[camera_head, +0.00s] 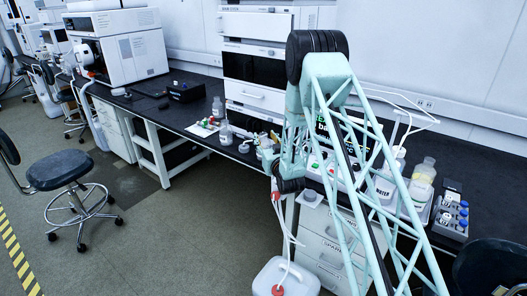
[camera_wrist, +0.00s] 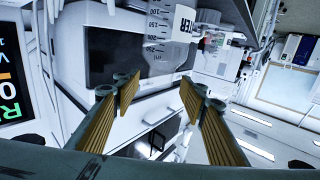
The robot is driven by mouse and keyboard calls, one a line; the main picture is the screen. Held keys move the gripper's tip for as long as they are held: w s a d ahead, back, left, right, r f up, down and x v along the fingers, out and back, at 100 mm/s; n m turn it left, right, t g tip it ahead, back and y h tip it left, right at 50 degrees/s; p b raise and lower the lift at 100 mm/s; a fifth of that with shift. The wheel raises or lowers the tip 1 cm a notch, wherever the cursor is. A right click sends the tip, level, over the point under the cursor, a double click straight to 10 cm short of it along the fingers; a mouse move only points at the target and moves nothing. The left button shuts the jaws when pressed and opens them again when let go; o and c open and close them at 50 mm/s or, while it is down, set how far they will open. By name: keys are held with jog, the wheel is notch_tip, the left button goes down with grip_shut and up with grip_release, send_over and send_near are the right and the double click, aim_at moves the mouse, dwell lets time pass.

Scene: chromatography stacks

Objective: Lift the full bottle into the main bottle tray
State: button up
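My gripper (camera_wrist: 160,88) is open in the wrist view, with its two ridged tan finger pads apart and nothing between them. A clear graduated bottle (camera_wrist: 160,32) with a white label shows beyond the fingertips at the top, apart from them. In the head view my arm hides part of the bench, and the fingers are not clear. A bottle labelled WATER (camera_head: 384,184) stands behind my arm's lattice. A bottle with yellowish liquid (camera_head: 424,172) stands to its right, by a pale tray (camera_head: 420,211). I cannot tell which is the full bottle or main tray.
Small bottles (camera_head: 226,133) stand near the bench's front edge, left of my arm. A white instrument stack (camera_head: 254,95) rises behind them. A rack of blue-capped vials (camera_head: 451,216) sits at right. A white jug (camera_head: 286,278) with tubing is below the bench. A stool (camera_head: 60,170) stands left.

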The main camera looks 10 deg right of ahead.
jog(key=shift+w+a, duration=0.15)
jog(key=shift+w, duration=1.2)
jog(key=shift+c, duration=0.4)
grip_shut()
